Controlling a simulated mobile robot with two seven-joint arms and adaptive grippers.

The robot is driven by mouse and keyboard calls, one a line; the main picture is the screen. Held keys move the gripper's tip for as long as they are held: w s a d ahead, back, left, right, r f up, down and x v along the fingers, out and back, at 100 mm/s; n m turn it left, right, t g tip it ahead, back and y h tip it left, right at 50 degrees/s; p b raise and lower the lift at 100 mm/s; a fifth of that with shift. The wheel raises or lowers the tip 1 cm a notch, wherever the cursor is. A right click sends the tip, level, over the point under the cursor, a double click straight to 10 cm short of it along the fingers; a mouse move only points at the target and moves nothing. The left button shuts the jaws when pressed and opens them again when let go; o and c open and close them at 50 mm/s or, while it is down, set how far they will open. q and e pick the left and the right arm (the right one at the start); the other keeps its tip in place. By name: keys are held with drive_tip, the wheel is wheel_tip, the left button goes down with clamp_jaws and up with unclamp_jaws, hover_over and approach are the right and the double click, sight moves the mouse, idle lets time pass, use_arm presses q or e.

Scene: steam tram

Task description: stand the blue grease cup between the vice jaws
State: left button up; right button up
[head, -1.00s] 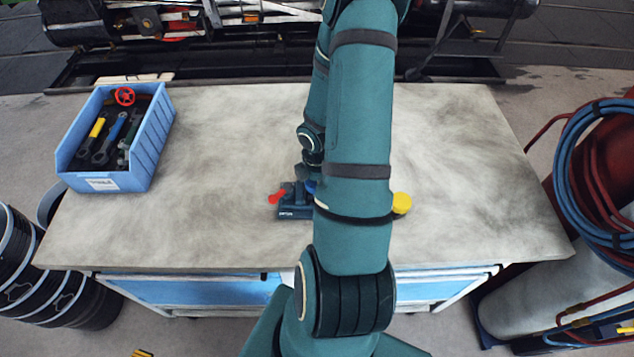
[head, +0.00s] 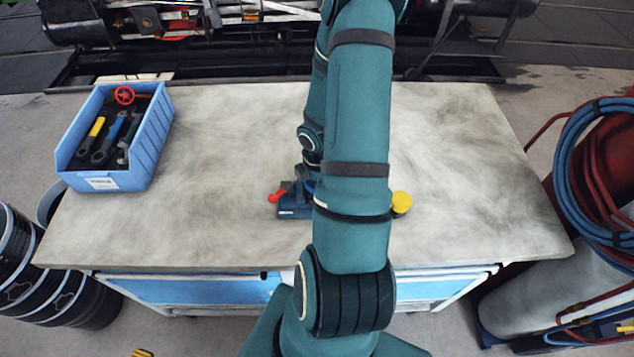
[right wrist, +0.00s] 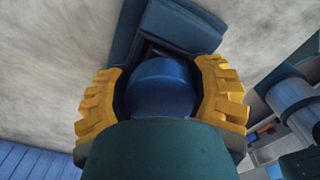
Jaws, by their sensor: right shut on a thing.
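The blue grease cup (right wrist: 162,85) is between the yellow fingers of my right gripper (right wrist: 162,98) in the right wrist view, and the gripper is shut on it. The dark blue vice (right wrist: 185,25) lies just beyond the cup, with a dark gap between its parts behind the cup. I cannot tell whether the cup is within the jaws or above them. In the head view the vice (head: 293,212) with its red handle end (head: 277,196) shows left of my right arm, which hides most of it. My left gripper is not in view.
A yellow-topped object (head: 402,203) stands right of my arm on the worktop (head: 460,160). A blue bin (head: 150,150) of tools is at the left. Hoses and a cylinder are beyond the right edge. The worktop is otherwise clear.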

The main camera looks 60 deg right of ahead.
idle(0.3)
drive_tip(key=o, duration=1.5)
drive_tip(key=shift+c, duration=0.2)
wheel_tip(320, 180, up, 2)
drive_tip(key=shift+r+p, duration=0.25)
drive_tip(key=shift+p, duration=1)
drive_tip(key=shift+r+p, duration=0.65)
drive_tip(key=shift+r, duration=1.55)
